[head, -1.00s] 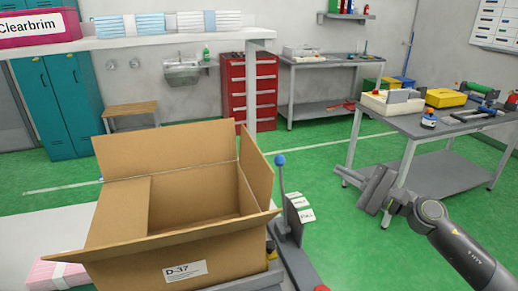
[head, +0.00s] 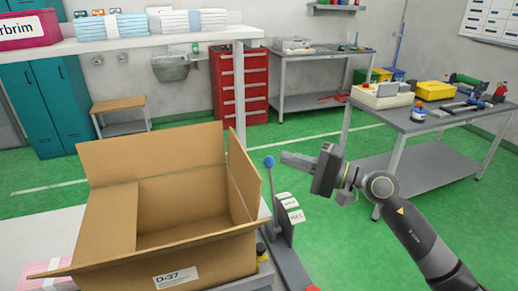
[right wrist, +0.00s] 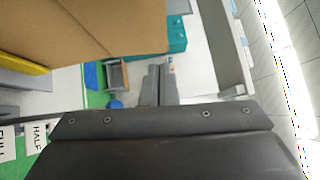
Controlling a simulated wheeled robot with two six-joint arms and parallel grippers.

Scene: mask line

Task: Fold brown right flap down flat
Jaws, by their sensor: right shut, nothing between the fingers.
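An open brown cardboard box (head: 185,212) with a "D-37" label stands at the lower left in the head view. Its brown right flap (head: 246,180) stands up, leaning slightly outward. The back flap (head: 150,153) also stands up, and the front flap (head: 150,247) sticks outward. My right gripper (head: 286,158) is shut and empty, just right of the right flap's upper edge and apart from it. In the right wrist view the shut fingers (right wrist: 159,84) show below brown cardboard (right wrist: 90,25). My left gripper is not in view.
A shelf (head: 150,42) with stacked packs runs behind the box. A grey tool table (head: 430,122) stands at right. Green floor lies open between.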

